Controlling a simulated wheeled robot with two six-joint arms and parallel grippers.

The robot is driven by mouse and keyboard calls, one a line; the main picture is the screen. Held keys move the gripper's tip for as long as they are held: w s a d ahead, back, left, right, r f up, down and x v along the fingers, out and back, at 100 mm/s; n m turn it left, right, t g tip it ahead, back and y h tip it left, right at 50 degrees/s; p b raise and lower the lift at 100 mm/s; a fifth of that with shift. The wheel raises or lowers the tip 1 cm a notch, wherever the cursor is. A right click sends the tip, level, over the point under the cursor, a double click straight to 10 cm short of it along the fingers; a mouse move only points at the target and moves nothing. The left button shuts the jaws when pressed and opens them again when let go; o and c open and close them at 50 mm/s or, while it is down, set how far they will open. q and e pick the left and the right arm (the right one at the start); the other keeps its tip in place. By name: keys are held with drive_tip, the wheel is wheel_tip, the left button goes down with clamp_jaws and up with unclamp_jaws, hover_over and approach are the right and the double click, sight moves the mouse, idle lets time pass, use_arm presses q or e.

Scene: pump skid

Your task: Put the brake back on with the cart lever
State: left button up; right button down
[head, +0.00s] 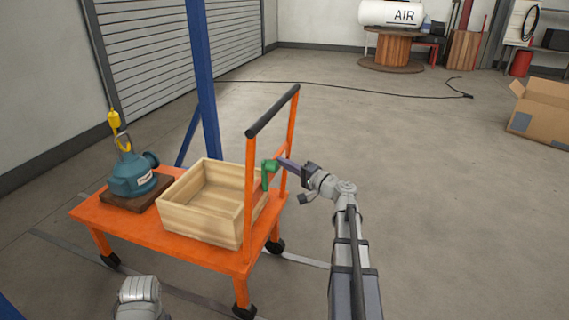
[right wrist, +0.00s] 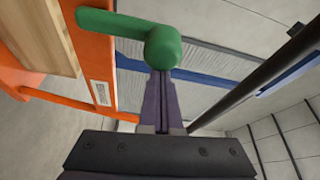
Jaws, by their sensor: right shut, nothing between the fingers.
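The orange cart (head: 150,232) stands left of centre in the head view. Its green lever (head: 266,176) sits by the orange handle frame, with a rounded end at the top and its arm hanging down. In the right wrist view the green lever (right wrist: 163,46) runs from the rounded end off to the left. My right gripper (head: 281,163) reaches in from the right, its purple fingers shut with nothing between them. In the wrist view its fingertips (right wrist: 161,74) are at the rounded end; I cannot tell whether they touch. My left gripper is out of view.
On the cart are a wooden crate (head: 197,221) and a teal pump (head: 133,176) on a brown base. The dark handle bar (head: 273,111) rises above the lever. A blue post (head: 202,80) stands behind. The floor to the right is clear up to a cardboard box (head: 538,118).

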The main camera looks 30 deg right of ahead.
sight(277, 167)
drive_tip(key=shift+s+a, duration=0.1)
drive_tip(key=shift+s+a+n, duration=0.15)
drive_tip(key=shift+n, duration=0.25)
drive_tip(key=shift+b, duration=0.35)
drive_tip(key=shift+s+a+f+n+t+y+b, duration=0.1)
drive_tip(key=shift+s+a+n+t+y+b, duration=0.2)
drive_tip(key=shift+s+a+n+b, duration=0.35)
drive_tip(key=shift+s+a+n+t+y+b, duration=0.2)
drive_tip(key=shift+a+n+y+b, duration=0.15)
drive_tip(key=shift+n, duration=0.6)
drive_tip(key=s+a+f+n+y+b, duration=0.3)
drive_tip(key=n+b, duration=0.5)
drive_tip(key=n, duration=0.4)
drive_tip(key=shift+s+a+f+y, duration=0.4)
drive_tip(key=shift+s+a+y, duration=0.4)
drive_tip(key=shift+a+y, duration=0.35)
drive_tip(key=shift+a, duration=0.15)
